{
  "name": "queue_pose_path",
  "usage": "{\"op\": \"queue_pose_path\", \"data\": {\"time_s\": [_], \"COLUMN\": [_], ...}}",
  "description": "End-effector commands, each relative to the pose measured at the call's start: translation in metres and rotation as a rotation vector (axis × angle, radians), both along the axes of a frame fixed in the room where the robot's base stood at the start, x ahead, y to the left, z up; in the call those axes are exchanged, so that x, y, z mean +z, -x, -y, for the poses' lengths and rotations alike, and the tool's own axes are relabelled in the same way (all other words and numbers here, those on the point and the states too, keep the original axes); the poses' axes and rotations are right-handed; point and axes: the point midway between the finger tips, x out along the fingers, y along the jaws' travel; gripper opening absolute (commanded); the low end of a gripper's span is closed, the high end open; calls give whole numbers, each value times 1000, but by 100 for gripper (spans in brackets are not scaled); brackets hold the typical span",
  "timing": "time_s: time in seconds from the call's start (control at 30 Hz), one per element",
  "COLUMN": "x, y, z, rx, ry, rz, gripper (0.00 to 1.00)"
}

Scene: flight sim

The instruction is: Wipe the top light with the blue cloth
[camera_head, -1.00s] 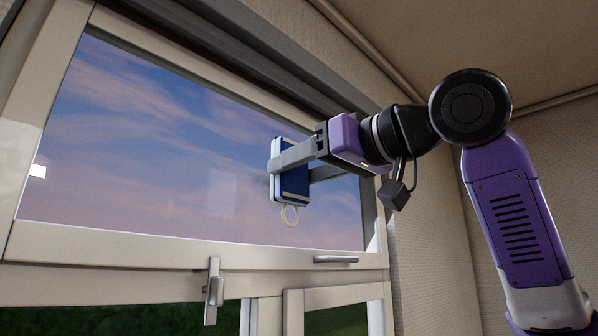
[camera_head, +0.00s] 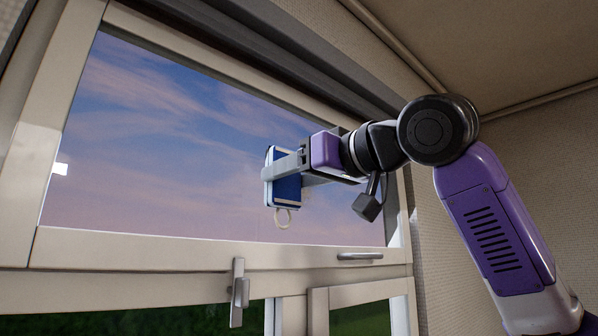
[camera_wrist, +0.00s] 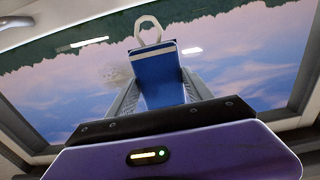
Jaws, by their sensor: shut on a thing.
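The top light is the wide upper window pane (camera_head: 160,150) in a cream frame, with sky behind it; it also fills much of the wrist view (camera_wrist: 50,90). The blue cloth (camera_head: 288,184) is a folded blue pad with a white edge and a pale loop hanging below it. My gripper (camera_head: 284,170) is shut on it, one finger on each side, in front of the right half of the pane. In the wrist view the cloth (camera_wrist: 158,80) sits between the fingers, its loop pointing away. I cannot tell whether the cloth touches the glass.
A metal latch (camera_head: 238,292) hangs at the frame's lower rail, and a bar handle (camera_head: 360,256) sits at its lower right. A dark rail (camera_head: 270,45) runs above the window. The textured wall and ceiling (camera_head: 500,45) close in at the right.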

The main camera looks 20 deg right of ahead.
Motion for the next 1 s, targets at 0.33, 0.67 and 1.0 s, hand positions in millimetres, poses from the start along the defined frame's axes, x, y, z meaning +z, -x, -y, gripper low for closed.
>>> {"op": "queue_pose_path", "data": {"time_s": [0.33, 0.67, 1.0], "x": [0, 0, 0], "y": [-1, -2, -8], "z": [0, 0, -2], "rx": [0, 0, 0], "ry": [0, -1, -2], "rz": [0, -1, -2], "gripper": [27, 27, 27]}}
